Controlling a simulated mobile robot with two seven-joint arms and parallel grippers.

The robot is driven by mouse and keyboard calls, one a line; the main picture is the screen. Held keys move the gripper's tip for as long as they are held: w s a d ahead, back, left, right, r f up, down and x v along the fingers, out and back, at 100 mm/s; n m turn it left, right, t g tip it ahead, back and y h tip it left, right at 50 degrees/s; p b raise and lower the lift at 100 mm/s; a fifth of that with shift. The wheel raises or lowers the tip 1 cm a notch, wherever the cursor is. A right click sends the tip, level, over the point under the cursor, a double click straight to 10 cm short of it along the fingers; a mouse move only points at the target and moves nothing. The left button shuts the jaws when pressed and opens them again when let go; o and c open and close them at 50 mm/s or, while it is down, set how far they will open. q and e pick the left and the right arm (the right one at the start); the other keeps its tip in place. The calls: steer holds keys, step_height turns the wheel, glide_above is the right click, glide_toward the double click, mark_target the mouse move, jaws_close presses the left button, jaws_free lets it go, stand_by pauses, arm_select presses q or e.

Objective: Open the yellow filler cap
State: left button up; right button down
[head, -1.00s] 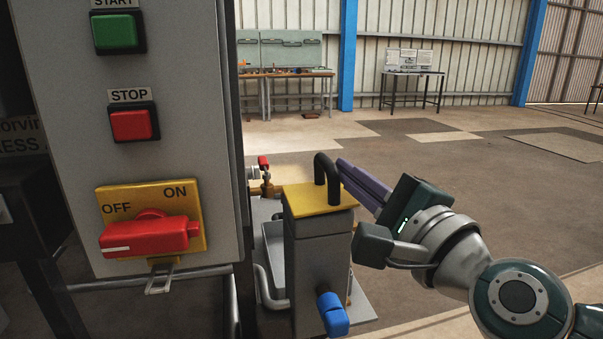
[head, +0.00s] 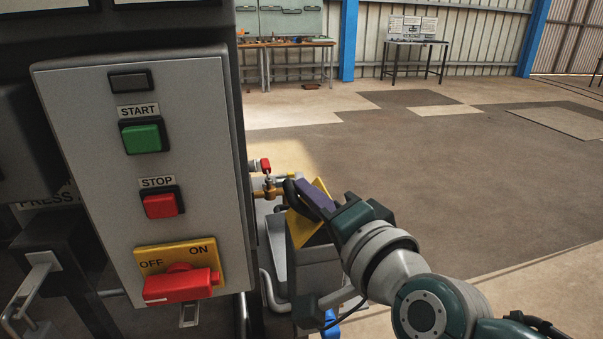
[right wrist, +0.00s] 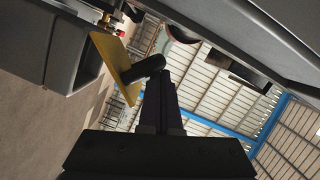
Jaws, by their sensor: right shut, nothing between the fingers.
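The yellow filler cap (head: 302,228) is a flat yellow plate with a black bent handle (head: 289,190), on top of a grey box (head: 303,262). The cap is tilted up steeply from the box top. In the right wrist view the yellow cap (right wrist: 117,67) stands at an angle to the grey box (right wrist: 72,65), with a gap between them. My right gripper (head: 303,190) is shut and empty, its purple fingers at the handle. In the right wrist view the fingertips (right wrist: 167,78) lie close beside the handle (right wrist: 143,70); contact is hard to tell. My left gripper is not in view.
A grey control panel (head: 100,190) with a green START button (head: 143,138), a red STOP button (head: 160,205) and a red rotary switch (head: 182,286) stands close on the left. A red-handled valve (head: 265,165) is behind the box. The floor to the right is open.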

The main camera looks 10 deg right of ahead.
steer(key=shift+a+r+n+p, duration=0.3)
steer(key=shift+a+n+p, duration=0.25)
steer(key=shift+a+n, duration=0.15)
steer(key=shift+a+n+h, duration=0.3)
steer(key=shift+a+n, duration=0.1)
steer(key=shift+n, duration=0.2)
steer(key=shift+a+f+p, duration=0.15)
steer(key=shift+a+p, duration=0.3)
steer(key=shift+a, duration=0.05)
